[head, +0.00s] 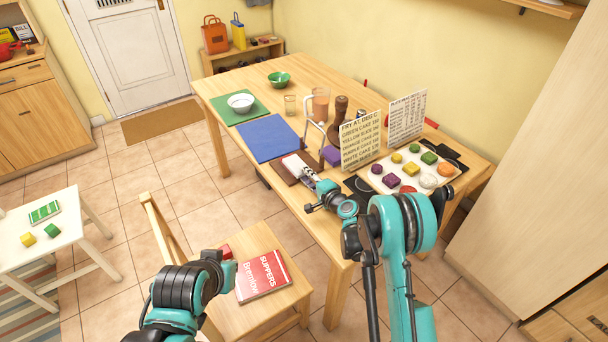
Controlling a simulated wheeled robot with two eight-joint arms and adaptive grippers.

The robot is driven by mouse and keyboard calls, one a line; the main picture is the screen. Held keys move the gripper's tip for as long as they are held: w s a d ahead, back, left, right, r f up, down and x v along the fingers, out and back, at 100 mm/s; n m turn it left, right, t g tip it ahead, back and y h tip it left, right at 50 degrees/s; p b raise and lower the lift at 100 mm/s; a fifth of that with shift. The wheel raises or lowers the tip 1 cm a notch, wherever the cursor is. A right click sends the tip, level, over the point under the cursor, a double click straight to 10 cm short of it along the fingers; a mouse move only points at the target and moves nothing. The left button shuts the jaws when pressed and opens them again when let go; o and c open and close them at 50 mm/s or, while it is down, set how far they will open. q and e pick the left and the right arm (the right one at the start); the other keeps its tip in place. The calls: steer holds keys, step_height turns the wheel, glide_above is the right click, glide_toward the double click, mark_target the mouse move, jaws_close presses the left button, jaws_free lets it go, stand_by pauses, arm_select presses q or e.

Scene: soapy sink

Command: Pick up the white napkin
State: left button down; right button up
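A white napkin (291,161) lies at a brown wooden holder (284,174) near the front edge of the wooden table. My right gripper (307,175) reaches over the table from the right, with its fingertips at the napkin's near right side. The fingers cover part of the napkin, and I cannot tell whether they are shut on it. My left arm is low at the left, beside the chair; its fingers are not clearly visible.
A purple block (331,155), recipe cards (360,140) and a tray of coloured cakes (447,180) stand to the right. A blue mat (268,139) lies left of the holder. A chair (284,298) bearing a red book (263,276) stands in front.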

jaws_close()
steer(key=shift+r+p, duration=0.75)
steer(key=shift+r, duration=0.6)
steer(key=shift+f, duration=0.1)
steer(key=shift+s, duration=0.1)
steer(key=r+v, duration=0.2)
steer(key=v, duration=1.2)
steer(key=shift+r, duration=0.1)
